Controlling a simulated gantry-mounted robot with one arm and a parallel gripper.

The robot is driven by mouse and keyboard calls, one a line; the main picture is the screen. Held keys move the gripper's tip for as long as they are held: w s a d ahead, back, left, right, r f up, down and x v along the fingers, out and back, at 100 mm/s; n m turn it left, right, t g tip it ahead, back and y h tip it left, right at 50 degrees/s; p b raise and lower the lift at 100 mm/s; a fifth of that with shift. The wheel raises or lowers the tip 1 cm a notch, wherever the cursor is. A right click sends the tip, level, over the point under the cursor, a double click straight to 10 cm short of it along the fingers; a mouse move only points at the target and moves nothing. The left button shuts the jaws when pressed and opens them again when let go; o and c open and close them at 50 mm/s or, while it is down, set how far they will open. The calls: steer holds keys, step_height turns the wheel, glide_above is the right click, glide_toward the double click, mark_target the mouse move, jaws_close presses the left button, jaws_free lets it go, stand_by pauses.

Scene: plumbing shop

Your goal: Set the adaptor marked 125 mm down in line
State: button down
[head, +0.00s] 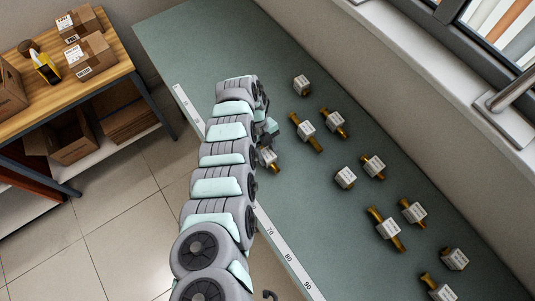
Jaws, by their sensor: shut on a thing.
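Several brass adaptors with white label blocks lie on the green bench (195,50); their markings are too small to read, so I cannot tell which is 125 mm. My gripper (270,139) is low over the bench's left side, mostly hidden by my arm. It is shut on an adaptor (267,157), whose white block and brass end show just below it. My arm covers part of this adaptor; I cannot tell whether it touches the bench. Other adaptors include one (306,129) to the right, one (335,122) beyond it and one (373,166) farther right.
A numbered scale (285,252) runs along the bench's left edge, partly behind my arm. Short blocks (302,85) and (345,177) stand among the adaptors. More adaptors (387,229) lie toward the lower right. The bench's upper left is clear. A window wall (440,115) borders the right.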

steer(key=shift+f, duration=0.2)
steer(key=c, duration=0.9)
jaws_free()
steer(key=shift+r, duration=0.1)
steer(key=shift+r, duration=0.1)
